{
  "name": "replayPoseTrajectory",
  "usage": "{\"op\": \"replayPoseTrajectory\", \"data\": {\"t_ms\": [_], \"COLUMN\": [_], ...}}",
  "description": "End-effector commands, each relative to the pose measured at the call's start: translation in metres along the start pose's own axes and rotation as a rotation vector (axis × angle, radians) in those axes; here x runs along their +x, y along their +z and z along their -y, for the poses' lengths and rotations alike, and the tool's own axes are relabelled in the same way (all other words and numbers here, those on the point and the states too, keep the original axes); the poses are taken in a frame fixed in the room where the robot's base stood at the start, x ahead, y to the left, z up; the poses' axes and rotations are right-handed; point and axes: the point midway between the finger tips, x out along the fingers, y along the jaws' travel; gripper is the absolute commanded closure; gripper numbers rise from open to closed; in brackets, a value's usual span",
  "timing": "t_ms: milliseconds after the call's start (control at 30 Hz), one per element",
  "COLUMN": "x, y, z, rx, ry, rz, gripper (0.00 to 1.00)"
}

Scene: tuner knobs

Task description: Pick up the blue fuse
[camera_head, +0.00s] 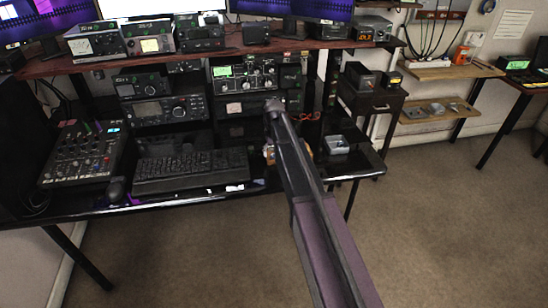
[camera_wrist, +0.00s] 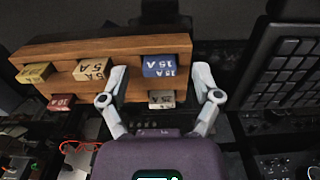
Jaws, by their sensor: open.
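The blue fuse (camera_wrist: 160,66), marked 15 A, sits in a wooden fuse holder (camera_wrist: 125,47) in the wrist view. My gripper (camera_wrist: 160,72) is open, with one finger to the left and one to the right of the blue fuse in the picture. No contact with the fuse is visible. A beige fuse (camera_wrist: 161,99) is just below the blue one, also between the fingers.
A black keyboard (camera_wrist: 283,75) lies to the right. Radios (camera_head: 245,76) stand behind on the desk. A small grey box (camera_head: 336,144) is nearby.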

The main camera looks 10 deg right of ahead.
Motion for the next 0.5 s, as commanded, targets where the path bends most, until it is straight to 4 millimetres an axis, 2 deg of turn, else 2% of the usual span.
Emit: {"op": "replayPoseTrajectory", "data": {"t_ms": [33,100,300,500], "x": [0.0000,0.0000,0.0000,0.0000], "y": [0.0000,0.0000,0.0000,0.0000], "z": [0.0000,0.0000,0.0000,-0.0001], "rx": [0.000,0.000,0.000,0.000], "ry": [0.000,0.000,0.000,0.000], "rz": [0.000,0.000,0.000,0.000], "gripper": [0.19,0.38,0.75,0.76]}}
